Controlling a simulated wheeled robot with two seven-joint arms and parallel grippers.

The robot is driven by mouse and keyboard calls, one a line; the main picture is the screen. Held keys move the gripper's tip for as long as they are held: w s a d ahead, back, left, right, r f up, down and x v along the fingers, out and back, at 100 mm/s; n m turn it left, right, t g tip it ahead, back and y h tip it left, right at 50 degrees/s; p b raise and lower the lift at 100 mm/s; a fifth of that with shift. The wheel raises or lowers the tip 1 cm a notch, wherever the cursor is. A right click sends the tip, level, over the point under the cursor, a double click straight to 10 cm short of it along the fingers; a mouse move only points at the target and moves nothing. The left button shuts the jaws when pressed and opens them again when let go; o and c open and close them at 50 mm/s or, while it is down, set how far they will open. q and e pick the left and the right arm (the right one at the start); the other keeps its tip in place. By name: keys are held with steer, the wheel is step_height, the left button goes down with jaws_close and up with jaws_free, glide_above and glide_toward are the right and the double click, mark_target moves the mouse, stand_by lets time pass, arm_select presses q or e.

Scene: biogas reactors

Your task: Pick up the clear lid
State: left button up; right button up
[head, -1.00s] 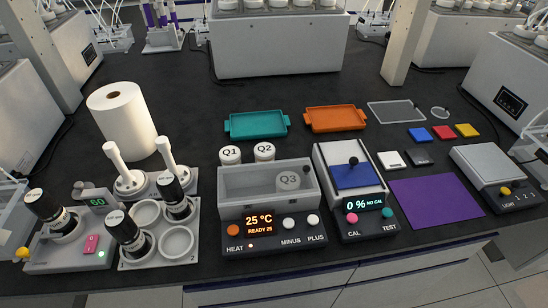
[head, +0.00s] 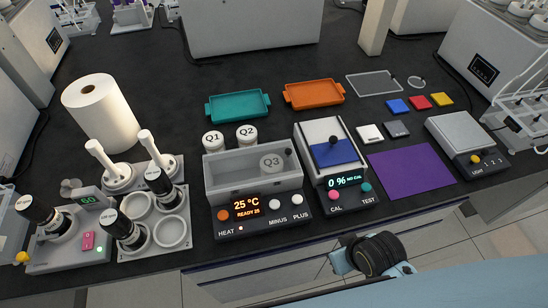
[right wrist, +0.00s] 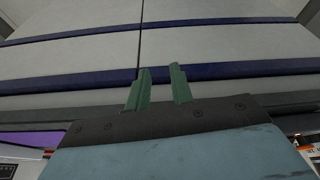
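My right arm comes in at the bottom right of the head view, in front of the bench's front edge, far from both. In the right wrist view my right gripper (right wrist: 160,88) is open and empty, its two green fingers apart before the cabinet front. My left gripper is not in view.
An orange tray (head: 314,94) and a teal tray (head: 238,105) lie left of the clear sheet. Blue (head: 398,106), red and yellow squares lie in front of it. A heater (head: 254,215), a tester (head: 330,150) and a purple mat (head: 411,171) stand nearer the front edge.

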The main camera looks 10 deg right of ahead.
mark_target(291, 152)
steer(key=w+r+n+t+y, duration=0.1)
steer(key=w+r, duration=0.2)
steer(key=r, duration=0.1)
steer(key=w+a+r+n+t+y, duration=0.1)
steer(key=w+r+t+y, duration=0.1)
steer(key=w+r, duration=0.1)
steer(key=w+a+r+t+y+p, duration=0.1)
steer(key=w+r, duration=0.2)
steer(key=r, duration=0.2)
steer(key=shift+w+r+n+t+y, duration=0.1)
steer(key=shift+w+n+t+y, duration=0.2)
steer(key=shift+n+t, duration=0.1)
steer(key=w+d+r+t+y, duration=0.2)
steer(key=w+r+y, duration=0.2)
steer(key=r, duration=0.3)
steer(key=x, duration=1.3)
steer(key=shift+s+d+f, duration=0.1)
steer(key=shift+s+f, duration=0.05)
steer(key=shift+f, duration=0.25)
jaws_close()
